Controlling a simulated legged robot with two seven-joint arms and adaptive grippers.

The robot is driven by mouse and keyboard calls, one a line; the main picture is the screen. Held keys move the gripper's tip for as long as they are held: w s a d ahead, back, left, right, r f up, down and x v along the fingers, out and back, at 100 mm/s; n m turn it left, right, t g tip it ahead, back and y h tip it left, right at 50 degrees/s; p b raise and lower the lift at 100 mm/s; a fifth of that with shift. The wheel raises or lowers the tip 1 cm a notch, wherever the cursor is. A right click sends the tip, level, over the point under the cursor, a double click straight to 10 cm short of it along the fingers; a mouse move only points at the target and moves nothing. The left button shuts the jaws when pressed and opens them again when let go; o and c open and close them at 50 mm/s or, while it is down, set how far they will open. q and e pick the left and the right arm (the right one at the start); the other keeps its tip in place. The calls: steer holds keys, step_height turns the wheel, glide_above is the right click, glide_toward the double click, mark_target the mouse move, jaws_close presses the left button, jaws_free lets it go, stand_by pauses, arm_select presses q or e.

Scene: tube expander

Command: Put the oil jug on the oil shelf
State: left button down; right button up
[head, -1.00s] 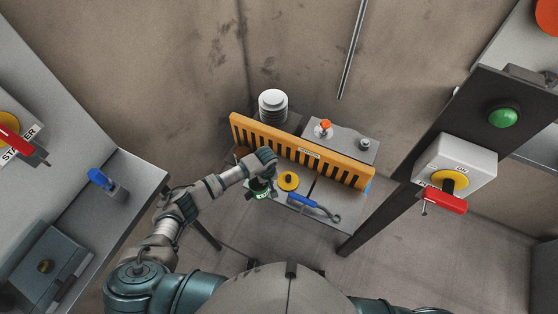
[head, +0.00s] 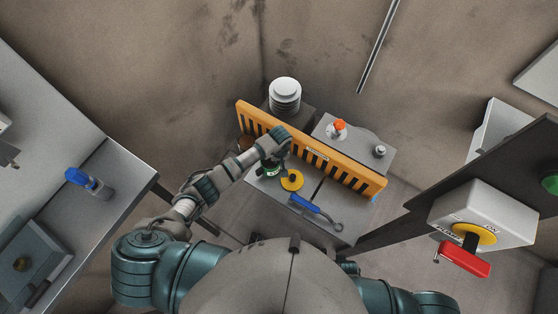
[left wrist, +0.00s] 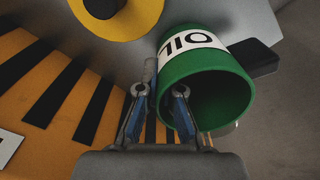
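The green oil jug (head: 268,169) stands at the left end of the grey bench, partly hidden by my left gripper (head: 275,143). In the left wrist view the jug (left wrist: 212,77) has a white OIL label, and its round dark end faces the camera. A slim grey piece lies near the left fingertip. My right gripper is out of view. No surface clearly marked as the oil shelf shows.
An orange slotted barrier (head: 318,153) runs behind the jug. A yellow disc (head: 292,180) and a blue-handled tool (head: 310,207) lie on the bench (head: 330,228). A red-handled switch box (head: 480,215) stands right; a grey table (head: 115,170) stands left.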

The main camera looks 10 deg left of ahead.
arm_select(q)
steer(key=shift+d, duration=0.2)
steer(key=shift+d+r, duration=0.1)
steer(key=shift+d, duration=0.5)
steer(key=c, duration=1.5)
jaws_free()
steer(key=shift+a, duration=0.1)
steer(key=shift+o, duration=0.9)
steer(key=shift+a, duration=0.5)
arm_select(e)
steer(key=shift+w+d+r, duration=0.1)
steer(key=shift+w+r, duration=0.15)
